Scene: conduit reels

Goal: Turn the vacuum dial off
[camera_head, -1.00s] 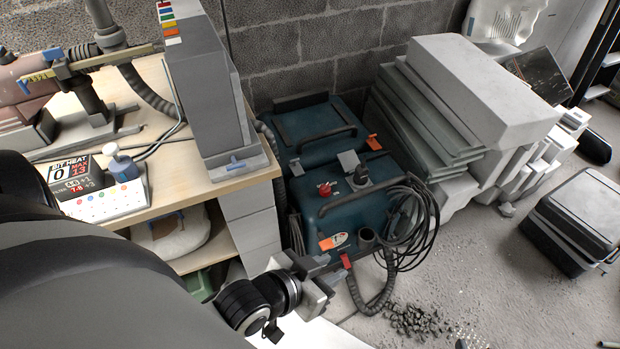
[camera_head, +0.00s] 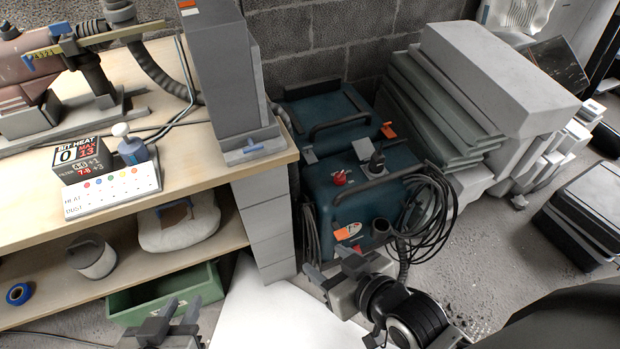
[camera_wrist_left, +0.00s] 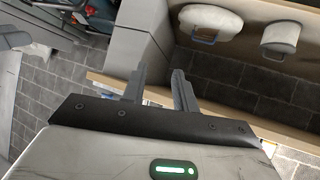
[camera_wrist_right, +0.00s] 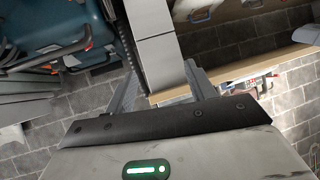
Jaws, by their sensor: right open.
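The blue-green vacuum (camera_head: 360,205) stands on the floor right of the bench. Its top has a red knob (camera_head: 340,178) and a black knob (camera_head: 377,158) by a grey plate; I cannot tell which is the dial or read its setting. My right gripper (camera_head: 329,262) is open and empty, in front of and below the vacuum's near face, apart from both knobs. The vacuum shows at the upper left of the right wrist view (camera_wrist_right: 50,28). My left gripper (camera_head: 180,308) is open and empty at the bottom left, before the green crate.
The bench (camera_head: 200,185) carries a grey upright box (camera_head: 232,75), a sign (camera_head: 82,160) and a bottle (camera_head: 131,150). A green crate (camera_head: 140,310) stands below. Coiled black cable (camera_head: 432,205) hangs beside the vacuum. Grey slabs (camera_head: 500,75) are stacked behind right.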

